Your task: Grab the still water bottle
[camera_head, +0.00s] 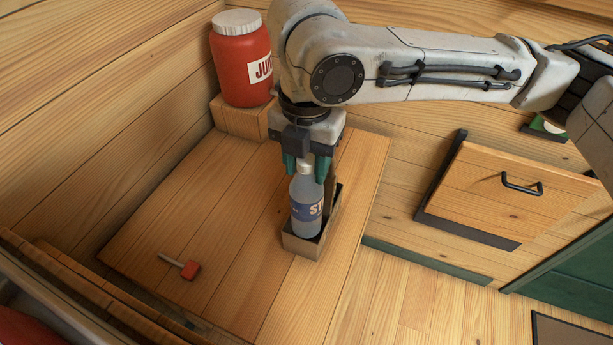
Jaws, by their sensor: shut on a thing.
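The still water bottle (307,208) is a clear, pale bottle with a dark blue label and white letters, of which only the first ones show. It stands about upright, with its lower end in a small open wooden box (302,247) on the wooden table top. My gripper (307,170) points down from above. It is shut on the bottle's top, with a green-tipped finger on each side of the neck. My gripper hides part of the bottle's top. I cannot tell whether the bottle's base touches the box floor.
A red jar (241,62) with a white lid stands on a wooden block (240,118) at the back left. A small red-headed mallet (188,269) lies at the front left of the table (235,215). A wooden drawer (505,195) with a dark handle is at the right.

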